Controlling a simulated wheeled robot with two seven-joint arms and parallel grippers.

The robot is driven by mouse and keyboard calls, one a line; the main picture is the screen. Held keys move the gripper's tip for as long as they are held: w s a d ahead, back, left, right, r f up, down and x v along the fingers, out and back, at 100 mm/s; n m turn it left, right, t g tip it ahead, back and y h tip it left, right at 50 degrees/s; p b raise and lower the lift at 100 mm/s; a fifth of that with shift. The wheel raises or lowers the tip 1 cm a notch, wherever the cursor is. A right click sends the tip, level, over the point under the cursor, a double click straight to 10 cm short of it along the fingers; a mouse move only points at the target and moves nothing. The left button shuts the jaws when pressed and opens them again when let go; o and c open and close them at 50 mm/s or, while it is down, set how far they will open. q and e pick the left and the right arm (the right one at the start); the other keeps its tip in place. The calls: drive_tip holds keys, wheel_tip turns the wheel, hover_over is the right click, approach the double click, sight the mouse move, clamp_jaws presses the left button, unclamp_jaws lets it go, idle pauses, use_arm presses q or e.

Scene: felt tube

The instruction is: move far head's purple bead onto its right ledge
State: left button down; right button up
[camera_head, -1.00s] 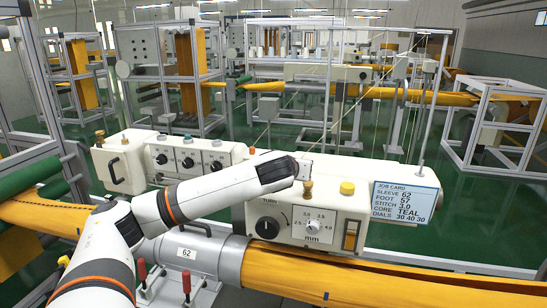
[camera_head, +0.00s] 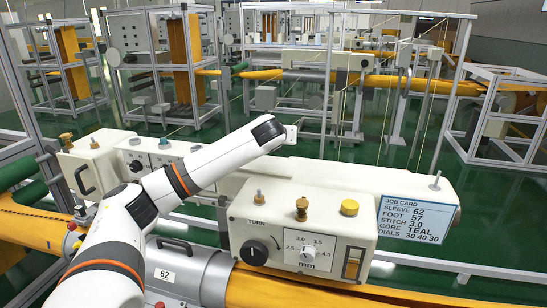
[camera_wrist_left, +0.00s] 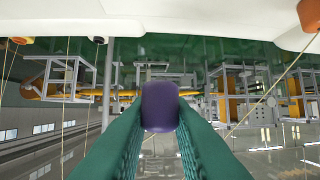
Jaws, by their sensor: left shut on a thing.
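The purple bead (camera_wrist_left: 160,105) sits between the green fingertips of my left gripper (camera_wrist_left: 160,114) in the left wrist view. The gripper is shut on it and holds it in open air, apart from the pale machine body (camera_wrist_left: 200,18) at the top of that view. In the head view my left arm reaches over the machine (camera_head: 330,178); its gripper and the bead are hidden there. I cannot make out the far head's right ledge in either view. My right gripper is in neither view.
A control box with dials (camera_head: 300,240) stands in front, with brass posts and a yellow button (camera_head: 349,208) on top. A job card (camera_head: 417,217) is at its right. Thin threads (camera_wrist_left: 268,95) run through the wrist view. Grey frames (camera_head: 500,115) stand behind.

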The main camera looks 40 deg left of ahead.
sight(279, 166)
use_arm(q)
drive_tip(key=f, duration=0.2)
drive_tip(key=s+f, duration=0.1)
drive_tip(key=shift+d, duration=0.35)
drive_tip(key=f, duration=0.2)
drive_tip(key=f+p, duration=0.1)
drive_tip(key=shift+w+a+f, duration=0.15)
drive_tip(key=shift+w+f, duration=0.05)
drive_tip(key=shift+w, duration=0.05)
drive_tip(key=shift+f, duration=0.35)
drive_tip(key=shift+s, duration=0.1)
drive_tip(key=shift+f, duration=0.1)
drive_tip(key=c, duration=1.3)
unclamp_jaws()
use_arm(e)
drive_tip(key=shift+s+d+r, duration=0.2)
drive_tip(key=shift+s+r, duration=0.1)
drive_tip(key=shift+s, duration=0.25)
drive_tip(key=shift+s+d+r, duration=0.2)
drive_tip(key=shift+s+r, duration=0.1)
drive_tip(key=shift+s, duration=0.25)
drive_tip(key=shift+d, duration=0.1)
